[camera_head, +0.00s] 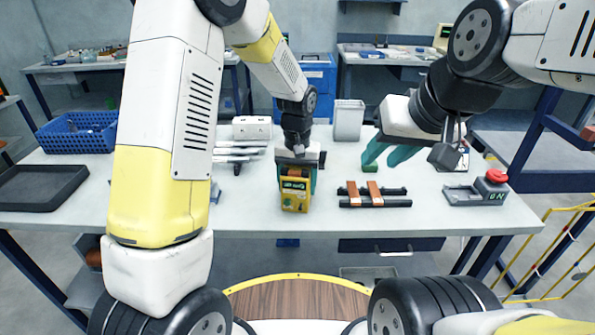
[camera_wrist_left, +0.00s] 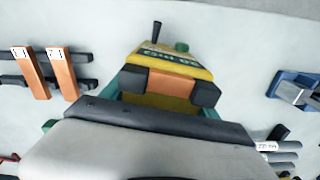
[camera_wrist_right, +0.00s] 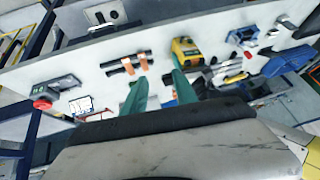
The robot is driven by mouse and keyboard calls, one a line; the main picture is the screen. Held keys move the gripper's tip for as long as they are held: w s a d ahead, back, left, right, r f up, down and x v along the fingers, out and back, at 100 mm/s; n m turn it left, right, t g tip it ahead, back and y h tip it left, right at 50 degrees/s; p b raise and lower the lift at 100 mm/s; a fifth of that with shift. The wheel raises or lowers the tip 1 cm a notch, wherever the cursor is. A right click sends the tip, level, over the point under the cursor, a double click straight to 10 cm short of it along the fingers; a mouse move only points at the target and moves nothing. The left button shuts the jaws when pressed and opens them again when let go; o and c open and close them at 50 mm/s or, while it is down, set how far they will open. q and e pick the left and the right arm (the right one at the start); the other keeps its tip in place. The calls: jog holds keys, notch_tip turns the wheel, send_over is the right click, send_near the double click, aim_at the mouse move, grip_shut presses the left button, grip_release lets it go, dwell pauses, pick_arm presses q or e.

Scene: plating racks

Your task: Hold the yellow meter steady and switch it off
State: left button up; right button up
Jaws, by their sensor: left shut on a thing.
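The yellow meter (camera_head: 295,193) stands upright near the front middle of the table. It also shows in the left wrist view (camera_wrist_left: 165,62) and the right wrist view (camera_wrist_right: 187,50). My left gripper (camera_head: 298,172) comes down from above and is shut on the meter, teal fingers at its sides. The meter's switch cannot be made out. My right gripper (camera_wrist_right: 160,92) is open and empty, apart from the meter, to its right in the head view (camera_head: 390,152).
Two orange-brown bars lie across dark rails (camera_head: 375,202) right of the meter. A grey device with a red button (camera_head: 496,176) is at the right. A white bin (camera_head: 348,120), a white socket box (camera_head: 252,127), a blue basket (camera_head: 80,131) and a dark tray (camera_head: 42,187) stand around.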

jog(key=shift+w+f, duration=0.1)
jog(key=shift+w, duration=0.05)
jog(key=c, duration=0.6)
jog(key=w+a+f+n+g, duration=0.1)
jog(key=w+f+n, duration=0.1)
jog(key=w+a+f+n+g+y, duration=0.1)
jog(key=w+n, duration=0.1)
jog(key=n, duration=0.1)
jog(key=w+a+f+n+g+y, duration=0.1)
jog(key=w+a+f+n, duration=0.1)
jog(key=w, duration=0.1)
jog(key=shift+f+n+g, duration=0.3)
jog(key=shift+f+n, duration=0.05)
jog(key=shift+n, duration=0.05)
grip_shut()
jog(key=w+a+f+n+g+y, duration=0.2)
jog(key=w+f+n, duration=0.3)
jog(key=f+n, duration=0.1)
jog(key=shift+w+a+f, duration=0.3)
jog(key=shift+a+f, duration=0.1)
jog(key=shift+f, duration=0.2)
